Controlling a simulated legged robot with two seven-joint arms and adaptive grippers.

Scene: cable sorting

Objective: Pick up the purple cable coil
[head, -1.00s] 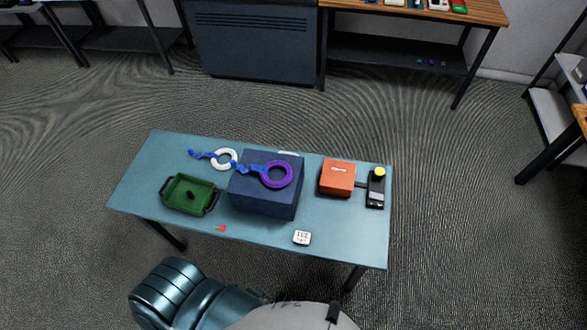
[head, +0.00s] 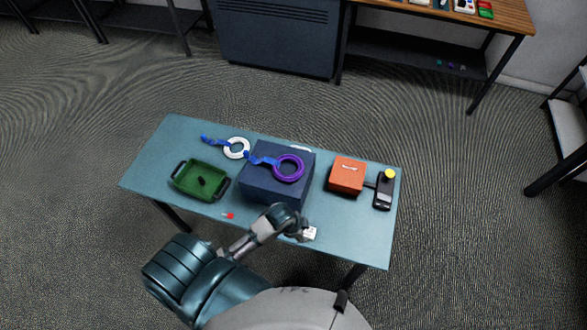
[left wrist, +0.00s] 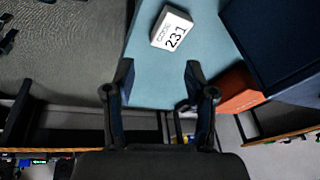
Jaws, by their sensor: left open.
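The purple cable coil (head: 289,168) lies on top of the dark blue box (head: 262,186) on the table, with a blue strap or tail stretching left from it. My left gripper (head: 301,232) is over the table's front edge, in front of the box and below the coil in the picture. In the left wrist view the left gripper (left wrist: 157,85) is open, with nothing between its fingers. The coil is not visible in the left wrist view. My right gripper is in no view.
A white coil (head: 236,148) lies behind the green tray (head: 183,189). An orange box (head: 347,175) and a black device with a yellow button (head: 383,190) stand at right. A white numbered block (left wrist: 171,28) sits near the gripper. The front left of the table (head: 147,180) is clear.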

